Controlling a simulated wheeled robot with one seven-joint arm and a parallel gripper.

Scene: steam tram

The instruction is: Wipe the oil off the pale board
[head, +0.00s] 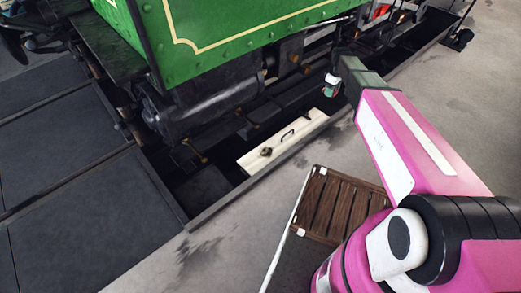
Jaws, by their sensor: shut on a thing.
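The pale board (250,161) lies in the dark trough beside the green tram, left of my arm. A small dark lump (266,152) is on it near its left end, and a dark handle-like shape (287,134) is near its middle. I cannot tell whether either is oil; no clear smear shows at this size. My gripper (332,83) is above and beyond the board's right end, apart from it. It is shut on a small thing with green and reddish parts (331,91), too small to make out. My arm hides part of what lies beyond.
The green tram (235,35) with its dark underframe overhangs the trough. A raised edge (210,213) runs along the trough's near side. A brown slatted wooden piece (327,205) stands close to my base. Dark plates (70,165) cover the left; grey floor (470,110) is open at the right.

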